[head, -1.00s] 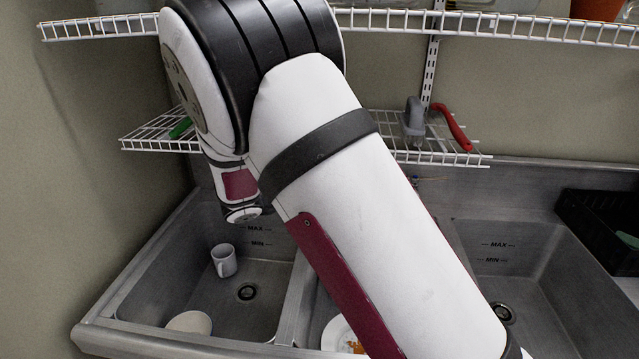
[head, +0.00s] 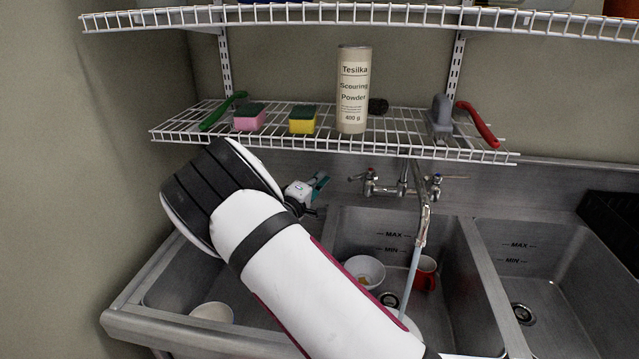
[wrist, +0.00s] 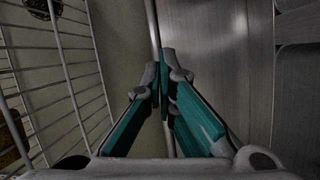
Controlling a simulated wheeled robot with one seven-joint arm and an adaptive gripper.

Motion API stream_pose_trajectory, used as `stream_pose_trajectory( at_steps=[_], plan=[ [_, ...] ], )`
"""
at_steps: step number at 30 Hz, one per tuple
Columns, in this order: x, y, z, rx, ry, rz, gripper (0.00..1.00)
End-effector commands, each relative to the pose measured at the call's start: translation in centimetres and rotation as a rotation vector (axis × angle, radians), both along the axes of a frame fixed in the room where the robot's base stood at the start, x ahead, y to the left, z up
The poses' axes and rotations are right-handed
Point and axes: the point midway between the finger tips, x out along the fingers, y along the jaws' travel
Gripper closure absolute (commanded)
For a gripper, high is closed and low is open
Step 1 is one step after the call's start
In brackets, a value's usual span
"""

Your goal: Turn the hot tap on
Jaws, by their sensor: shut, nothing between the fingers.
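The wall-mounted tap (head: 402,188) is above the middle sink, with a lever handle on each side and a long spout. The left handle (head: 368,180) is small; its colour mark is unclear. The right handle (head: 436,181) has a blue mark. A pale streak (head: 412,275) like running water drops from the spout. My gripper (head: 320,184), teal-fingered, is just left of the left handle, apparently apart from it. In the wrist view my gripper (wrist: 163,82) has its fingertips together with nothing between them. No tap handle can be made out there.
A wire shelf (head: 290,137) hangs just above my gripper, holding sponges, a scouring powder can (head: 353,90) and brushes. It also shows at the left of the wrist view (wrist: 75,85). A bowl (head: 365,270) and red mug (head: 425,272) are in the middle sink.

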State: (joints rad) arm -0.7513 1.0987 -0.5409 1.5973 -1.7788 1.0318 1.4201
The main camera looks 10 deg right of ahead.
Motion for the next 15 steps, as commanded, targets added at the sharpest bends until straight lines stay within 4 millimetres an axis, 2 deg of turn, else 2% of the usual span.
stream_pose_trajectory(
  at_steps=[9, 15],
  plan=[
    [4.9, -4.1, 0.4, -0.001, -0.001, -0.003, 1.0],
    [2.5, -5.4, 0.1, -0.004, 0.003, -0.002, 1.0]
  ],
)
